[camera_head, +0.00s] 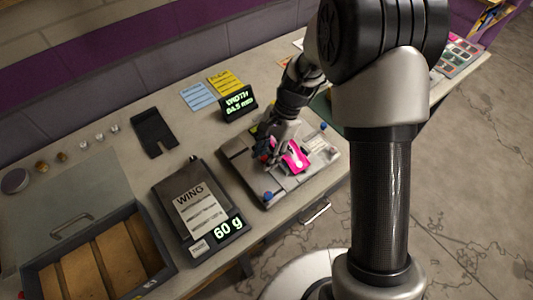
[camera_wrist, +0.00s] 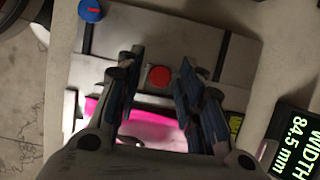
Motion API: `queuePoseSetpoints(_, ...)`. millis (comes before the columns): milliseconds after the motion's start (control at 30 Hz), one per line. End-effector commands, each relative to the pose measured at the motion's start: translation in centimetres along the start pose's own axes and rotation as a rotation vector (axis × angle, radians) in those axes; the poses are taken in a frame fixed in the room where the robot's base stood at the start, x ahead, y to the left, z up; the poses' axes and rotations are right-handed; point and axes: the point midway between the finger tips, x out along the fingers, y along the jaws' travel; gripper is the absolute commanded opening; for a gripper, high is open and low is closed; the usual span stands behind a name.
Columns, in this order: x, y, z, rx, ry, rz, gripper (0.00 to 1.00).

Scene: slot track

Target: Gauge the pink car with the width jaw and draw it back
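The pink car (camera_head: 294,158) lies on the grey width gauge plate (camera_head: 321,172); in the wrist view the pink body (camera_wrist: 150,130) shows partly behind my fingers. My gripper (camera_head: 270,150) is low over the gauge beside the car. In the wrist view my gripper (camera_wrist: 160,90) is open, with a round red knob (camera_wrist: 159,77) between its two blue-padded fingers and a gap on each side. The width display (camera_head: 238,103) stands behind the gauge; in the wrist view the display (camera_wrist: 296,145) reads 84.5 mm. The jaw's contact with the car is hidden.
A wing scale (camera_head: 198,205) reading 60 g stands left of the gauge. Blue knobs (camera_head: 267,196) sit on the gauge plate. An open drawer box (camera_head: 50,275) is at the lower left. A dark notched plate (camera_head: 153,132) and blue and yellow cards (camera_head: 198,96) lie behind.

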Motion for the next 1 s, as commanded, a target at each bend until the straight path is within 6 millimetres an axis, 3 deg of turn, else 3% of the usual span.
queuePoseSetpoints(467,0.0,0.0,0.0,0.0,0.0,0.0,0.0)
queuePoseSetpoints(867,0.0,0.0,0.0,0.0,0.0,0.0,0.0)
queuePoseSetpoints(1000,0.3,0.0,1.0,-0.002,-0.001,0.002,0.0)
